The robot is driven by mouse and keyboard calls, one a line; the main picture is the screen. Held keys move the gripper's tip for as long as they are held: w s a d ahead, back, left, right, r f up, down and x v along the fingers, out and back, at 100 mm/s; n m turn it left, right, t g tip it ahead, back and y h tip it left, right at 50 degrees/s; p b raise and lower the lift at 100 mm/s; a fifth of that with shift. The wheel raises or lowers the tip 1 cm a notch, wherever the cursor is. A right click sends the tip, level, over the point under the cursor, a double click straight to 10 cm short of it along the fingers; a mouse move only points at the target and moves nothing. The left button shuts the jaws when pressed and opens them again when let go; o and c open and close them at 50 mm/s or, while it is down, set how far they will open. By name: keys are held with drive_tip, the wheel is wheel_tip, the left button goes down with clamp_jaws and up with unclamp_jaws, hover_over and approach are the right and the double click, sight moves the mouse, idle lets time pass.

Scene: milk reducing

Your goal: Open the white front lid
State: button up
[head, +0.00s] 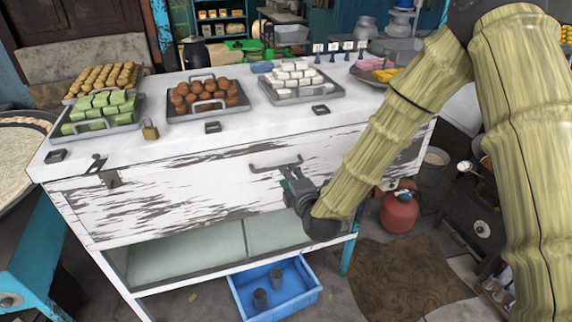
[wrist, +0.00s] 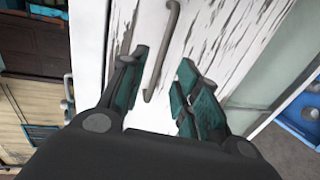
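The white front lid (head: 200,193) is the weathered, peeling front panel of the white counter, and it looks closed. A grey bar handle (head: 275,164) sits near its top edge; it also shows in the wrist view (wrist: 161,60). My gripper (head: 291,172) is in front of the panel, close to the right end of the handle. In the wrist view my gripper (wrist: 163,85) has its teal-padded fingers apart, with the lower end of the handle appearing between them. I cannot tell whether the fingers touch the handle.
Trays of sweets, including green ones (head: 97,111) and brown balls (head: 206,98), stand on the counter top. A padlock (head: 150,129) is near the front edge. A blue crate (head: 275,292) with cups sits below, and a red gas cylinder (head: 399,212) stands to the right.

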drive_tip(key=p+x, duration=0.2)
drive_tip(key=x, duration=0.6)
drive_tip(key=shift+a, duration=0.1)
drive_tip(key=shift+w, duration=0.1)
